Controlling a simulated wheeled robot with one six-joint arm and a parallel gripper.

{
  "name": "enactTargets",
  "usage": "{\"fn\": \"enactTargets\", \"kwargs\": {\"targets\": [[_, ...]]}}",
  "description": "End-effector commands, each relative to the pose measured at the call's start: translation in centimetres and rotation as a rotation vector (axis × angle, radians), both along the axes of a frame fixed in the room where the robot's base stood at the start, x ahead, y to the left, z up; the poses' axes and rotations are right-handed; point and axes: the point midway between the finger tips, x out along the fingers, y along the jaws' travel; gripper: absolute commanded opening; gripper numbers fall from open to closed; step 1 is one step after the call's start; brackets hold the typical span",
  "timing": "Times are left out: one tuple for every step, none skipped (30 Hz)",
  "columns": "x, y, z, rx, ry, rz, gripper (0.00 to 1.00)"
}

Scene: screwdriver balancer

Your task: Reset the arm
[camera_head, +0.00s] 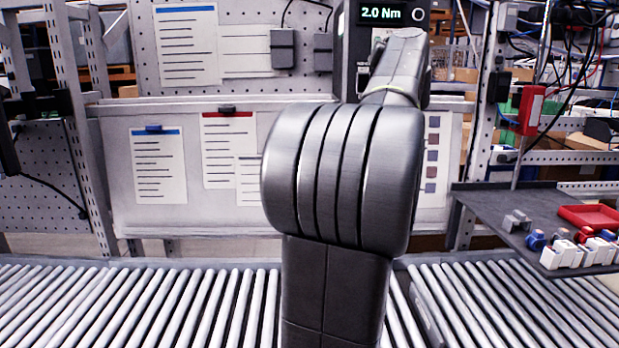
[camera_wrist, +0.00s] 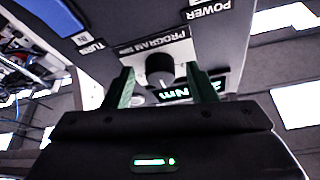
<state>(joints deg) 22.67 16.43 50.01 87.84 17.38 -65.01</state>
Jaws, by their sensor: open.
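My gripper (camera_wrist: 160,70) is in the wrist view with its two green fingers apart. A dark round knob (camera_wrist: 160,66) on the balancer's control panel (camera_wrist: 150,25) shows between the fingers, under a PROGRAM label. I see a gap on each side of the knob; how deep the fingers reach around it I cannot tell. The panel appears upside down there, with POWER and TURN labels. In the head view, the panel's display (camera_head: 381,13) reads 2.0 Nm. My arm hides the gripper and the knob in that view.
A roller conveyor (camera_head: 150,305) runs across the front. A perforated board with papers (camera_head: 186,45) stands behind it. At right, a dark table (camera_head: 490,205) holds a red tray (camera_head: 590,217) and several small white, blue and red parts. A red box (camera_head: 529,110) hangs above.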

Motion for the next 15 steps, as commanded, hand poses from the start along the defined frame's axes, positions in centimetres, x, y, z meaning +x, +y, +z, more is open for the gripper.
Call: {"fn": "enactTargets", "kwargs": {"targets": [[-0.01,-0.15,-0.06,-0.026,0.0,-0.002,0.51],[-0.02,-0.15,-0.04,-0.042,-0.001,-0.001,0.51],[-0.02,-0.19,-0.03,-0.062,-0.002,-0.002,0.51],[-0.03,-0.21,-0.01,-0.075,-0.003,-0.002,0.51],[-0.03,-0.2,0.0,-0.088,-0.004,-0.002,0.51],[-0.03,-0.18,0.05,-0.103,-0.004,-0.001,0.51],[-0.02,-0.19,0.05,-0.112,-0.004,-0.001,0.51],[-0.02,-0.2,0.04,-0.122,-0.004,-0.002,0.51],[-0.02,-0.18,0.03,-0.131,-0.004,-0.001,0.51],[-0.02,-0.18,0.03,-0.137,-0.005,-0.001,0.51],[-0.01,-0.17,0.03,-0.143,-0.005,-0.001,0.51],[-0.01,-0.17,0.03,-0.148,-0.005,-0.001,0.51],[-0.01,-0.18,0.02,-0.15,-0.005,-0.001,0.51],[-0.02,-0.18,0.01,-0.151,-0.005,0.0,0.51],[-0.02,-0.18,0.01,-0.152,-0.006,-0.001,0.51]]}}
